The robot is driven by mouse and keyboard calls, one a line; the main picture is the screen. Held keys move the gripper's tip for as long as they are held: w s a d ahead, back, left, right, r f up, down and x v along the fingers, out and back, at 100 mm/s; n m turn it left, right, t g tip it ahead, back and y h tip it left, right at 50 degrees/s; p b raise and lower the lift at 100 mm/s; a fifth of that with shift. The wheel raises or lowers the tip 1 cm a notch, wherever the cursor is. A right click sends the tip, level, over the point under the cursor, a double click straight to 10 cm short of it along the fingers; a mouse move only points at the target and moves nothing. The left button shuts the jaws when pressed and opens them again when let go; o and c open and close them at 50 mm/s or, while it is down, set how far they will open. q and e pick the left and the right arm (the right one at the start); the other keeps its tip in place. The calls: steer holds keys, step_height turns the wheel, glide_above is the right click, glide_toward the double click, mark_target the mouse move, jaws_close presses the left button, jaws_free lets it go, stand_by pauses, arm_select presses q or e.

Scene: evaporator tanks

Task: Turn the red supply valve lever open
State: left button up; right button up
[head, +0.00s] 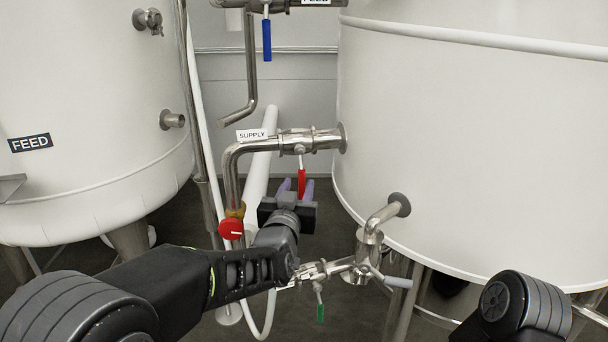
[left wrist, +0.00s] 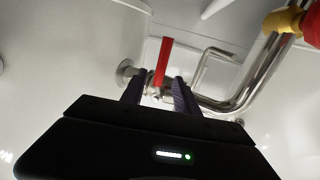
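The red supply valve lever (head: 301,182) hangs down from the steel valve (head: 300,143) on the pipe labelled SUPPLY. It points across the pipe. My left gripper (head: 297,186) is just below the valve, its two purple fingers apart, one on each side of the lever's lower part. In the left wrist view the red lever (left wrist: 163,62) shows between the open fingers (left wrist: 158,92), with a gap on both sides. I cannot tell how deep the lever reaches between them. My right gripper is not in view.
A round red knob (head: 231,229) is on the pipe left of my gripper. A green-handled valve (head: 320,311) is below, and a blue lever (head: 267,40) hangs above. White tanks stand left (head: 90,100) and right (head: 470,150). A white sloping pipe (head: 260,160) runs behind the supply pipe.

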mark_target(304, 173)
arm_select(q)
steer(key=w, duration=0.2)
steer(key=w+d+b, duration=0.1)
steer(key=w, duration=0.4)
steer(key=shift+w+d+f, duration=0.1)
steer(key=shift+w+d, duration=0.15)
steer(key=shift+c, duration=0.4)
jaws_close()
stand_by(0.8)
